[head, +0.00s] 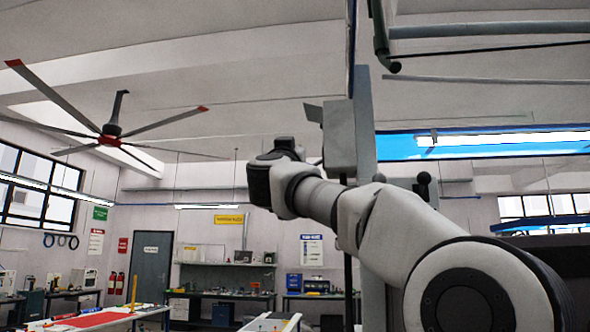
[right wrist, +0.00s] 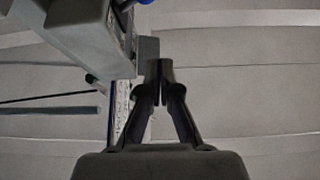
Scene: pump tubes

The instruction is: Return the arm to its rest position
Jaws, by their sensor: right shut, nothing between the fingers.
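My right arm comes in from the right in the head view and reaches up toward the middle of the picture. Its dark wrist end is raised in front of the far wall, and its fingers cannot be made out there. In the right wrist view my right gripper (right wrist: 159,72) points up toward the ceiling, with its two dark fingertips together and nothing between them. My left gripper is in neither view. No pump tube can be made out.
A grey post with a box (head: 339,138) stands close behind my right arm. In the right wrist view a grey housing (right wrist: 85,35) is near the fingers at upper left. A ceiling fan (head: 110,135) hangs at left. Benches (head: 222,296) line the far wall.

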